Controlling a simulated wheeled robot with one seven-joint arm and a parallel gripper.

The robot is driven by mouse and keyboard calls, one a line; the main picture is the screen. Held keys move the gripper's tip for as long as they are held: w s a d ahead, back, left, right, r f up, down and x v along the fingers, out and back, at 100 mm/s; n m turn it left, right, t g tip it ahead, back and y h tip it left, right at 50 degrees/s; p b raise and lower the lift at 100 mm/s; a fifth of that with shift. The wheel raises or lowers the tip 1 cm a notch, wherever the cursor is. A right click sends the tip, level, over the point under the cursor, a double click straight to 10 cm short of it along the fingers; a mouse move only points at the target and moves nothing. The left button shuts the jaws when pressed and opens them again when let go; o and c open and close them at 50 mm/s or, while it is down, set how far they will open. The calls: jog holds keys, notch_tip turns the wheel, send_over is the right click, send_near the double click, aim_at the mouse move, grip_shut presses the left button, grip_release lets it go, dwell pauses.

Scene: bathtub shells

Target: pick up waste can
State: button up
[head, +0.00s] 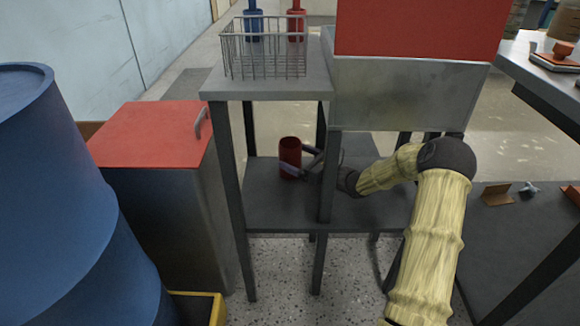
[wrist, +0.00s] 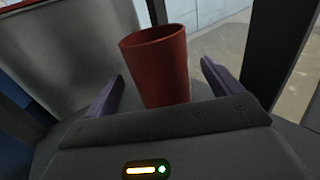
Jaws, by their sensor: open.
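A dark red, open-topped cup-shaped can (head: 290,157) stands on the lower shelf of the metal table in the head view; I take it as the waste can. My gripper (head: 307,160) reaches it from the right, past a table leg. In the wrist view the red can (wrist: 160,65) stands upright in the image, slightly tilted by the camera angle, between the two purple fingers of my gripper (wrist: 163,88). The fingers are open, with a gap on each side of the can. The can's base is hidden behind the gripper body.
The lower shelf (head: 270,215) is otherwise mostly bare. Table legs (head: 329,175) stand close to my arm. A wire basket (head: 265,55) sits on the upper top. A red-lidded bin (head: 150,135) and a blue barrel (head: 50,190) stand at left.

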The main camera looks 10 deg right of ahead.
jog(key=shift+b+x, duration=0.35)
jog(key=shift+x, duration=0.7)
jog(key=shift+c, duration=0.4)
jog(key=c, duration=1.1)
